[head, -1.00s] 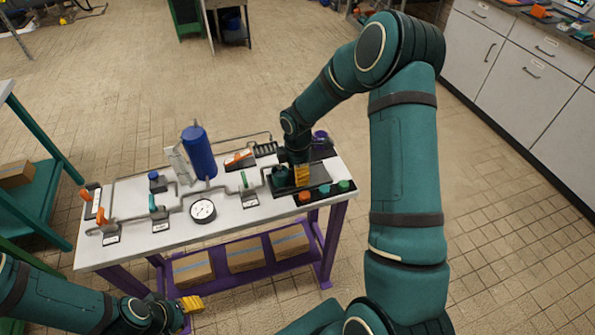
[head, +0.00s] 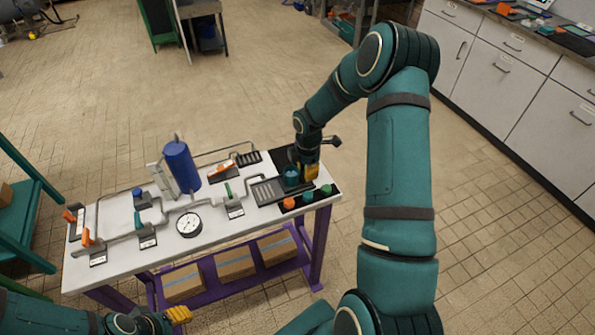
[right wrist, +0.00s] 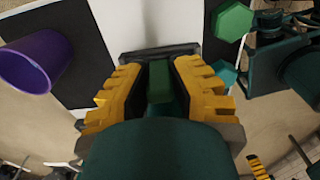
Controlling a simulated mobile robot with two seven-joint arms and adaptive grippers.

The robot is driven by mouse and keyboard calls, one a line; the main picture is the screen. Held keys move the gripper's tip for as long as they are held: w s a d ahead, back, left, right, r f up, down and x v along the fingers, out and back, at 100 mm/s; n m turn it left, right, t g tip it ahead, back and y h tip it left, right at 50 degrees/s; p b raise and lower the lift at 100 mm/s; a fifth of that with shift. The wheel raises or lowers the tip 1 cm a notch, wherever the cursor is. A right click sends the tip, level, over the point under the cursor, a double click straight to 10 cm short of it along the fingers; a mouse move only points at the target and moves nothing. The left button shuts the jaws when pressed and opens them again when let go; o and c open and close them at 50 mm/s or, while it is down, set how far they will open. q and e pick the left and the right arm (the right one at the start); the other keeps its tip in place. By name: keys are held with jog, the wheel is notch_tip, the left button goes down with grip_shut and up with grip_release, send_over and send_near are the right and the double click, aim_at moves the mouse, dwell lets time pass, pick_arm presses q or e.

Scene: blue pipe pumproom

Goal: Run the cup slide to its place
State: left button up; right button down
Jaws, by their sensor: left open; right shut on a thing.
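My left gripper (head: 179,315) is open and empty, low in front of the table.
Orange (head: 289,203), teal (head: 308,197) and green (head: 326,190) knobs stand on a black strip along the front. A purple cup (right wrist: 35,60) shows in the right wrist view. A gauge (head: 189,224), pipes with valves and a blue cylinder (head: 182,166) stand to the left.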

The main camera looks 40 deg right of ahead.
jog(key=shift+d, duration=0.2)
jog(key=c, duration=0.8)
grip_release()
jog(key=shift+d+f, duration=0.1)
jog(key=shift+d, duration=0.05)
notch_tip(320, 180, up, 12)
jog(key=shift+r, duration=0.1)
jog(key=shift+s, duration=0.15)
